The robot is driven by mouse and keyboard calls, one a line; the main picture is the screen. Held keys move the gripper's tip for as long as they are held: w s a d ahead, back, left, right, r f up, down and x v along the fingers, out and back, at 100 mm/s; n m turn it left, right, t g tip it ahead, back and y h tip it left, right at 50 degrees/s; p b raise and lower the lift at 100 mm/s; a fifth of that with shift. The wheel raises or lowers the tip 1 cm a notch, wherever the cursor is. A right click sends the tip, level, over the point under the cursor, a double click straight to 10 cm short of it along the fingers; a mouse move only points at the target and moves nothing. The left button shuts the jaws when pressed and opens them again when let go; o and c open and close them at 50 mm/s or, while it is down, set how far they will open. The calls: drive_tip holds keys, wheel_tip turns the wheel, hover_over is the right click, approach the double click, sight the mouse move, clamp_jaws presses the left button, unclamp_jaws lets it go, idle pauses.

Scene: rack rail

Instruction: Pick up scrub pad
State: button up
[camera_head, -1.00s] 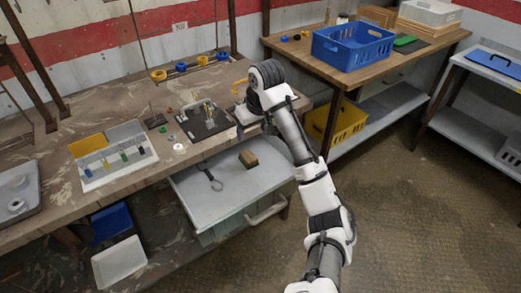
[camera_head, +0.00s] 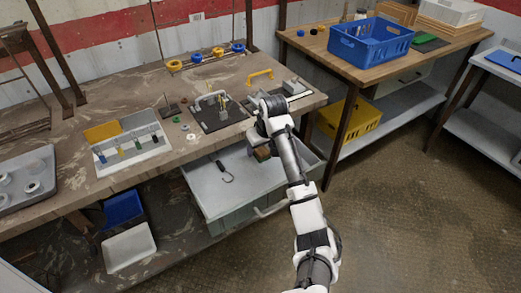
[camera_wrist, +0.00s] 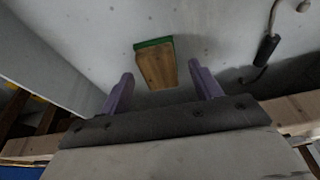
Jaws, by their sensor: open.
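The scrub pad (camera_wrist: 155,66) is a small block with a tan wooden-looking top and a green edge. It lies in the open pale grey drawer (camera_head: 215,191). In the head view the pad (camera_head: 262,154) is partly covered by my arm's end. My gripper (camera_wrist: 161,78) is open, with its two purple fingers pointing toward the drawer floor. The pad appears between and just beyond the fingertips in the wrist view. Nothing is held. Whether the fingers touch the pad cannot be told, and they are hidden in the head view.
A dark-handled hooked tool (camera_head: 226,173) lies in the drawer, left of the pad. The drawer's walls stand around the gripper. The workbench (camera_head: 120,192) above carries a sectioned tray (camera_head: 127,146) and a dark fixture board (camera_head: 217,117). A yellow crate (camera_head: 348,116) stands to the right.

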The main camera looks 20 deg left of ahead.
sight(261, 150)
drive_tip(key=shift+a+f, duration=0.1)
drive_tip(key=shift+f, duration=0.2)
drive_tip(key=c, duration=1.1)
drive_tip(key=shift+r, duration=0.1)
wheel_tip(261, 150, up, 20)
drive_tip(key=shift+f, duration=0.1)
drive_tip(key=o, duration=0.3)
drive_tip(key=shift+c, duration=0.9)
